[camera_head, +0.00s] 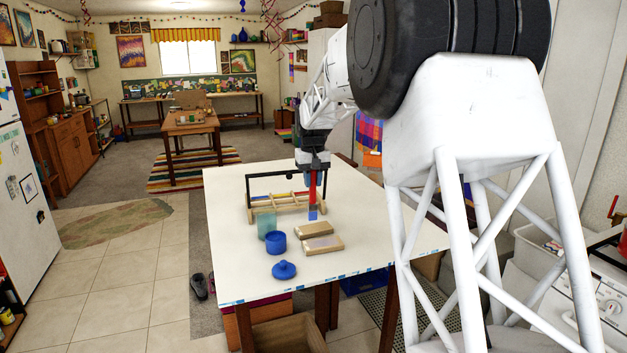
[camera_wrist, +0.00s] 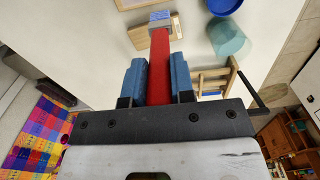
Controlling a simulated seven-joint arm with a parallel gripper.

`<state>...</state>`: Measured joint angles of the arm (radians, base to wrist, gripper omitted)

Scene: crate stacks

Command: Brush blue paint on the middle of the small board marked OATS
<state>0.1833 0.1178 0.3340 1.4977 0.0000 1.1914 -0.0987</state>
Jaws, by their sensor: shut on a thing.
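My gripper (camera_head: 313,172) is shut on the red handle of a paintbrush (camera_head: 313,189); in the wrist view the handle (camera_wrist: 160,62) runs between the blue finger pads (camera_wrist: 157,78). The brush points down and its tip (camera_head: 313,215) is blue. The tip shows just behind the farther of two small wooden boards (camera_head: 316,229); I cannot tell whether it touches. In the wrist view the brush crosses in front of this board (camera_wrist: 140,38). The nearer board (camera_head: 322,246) lies beside it. No OATS lettering is readable. An open blue paint pot (camera_head: 275,242) stands left of the boards.
A blue lid (camera_head: 284,270) lies in front of the pot. A teal translucent cup (camera_head: 266,223) stands behind the pot. A wooden rack (camera_head: 268,204) with a black bar stands behind them. The white table (camera_head: 235,255) is clear at its left and front right.

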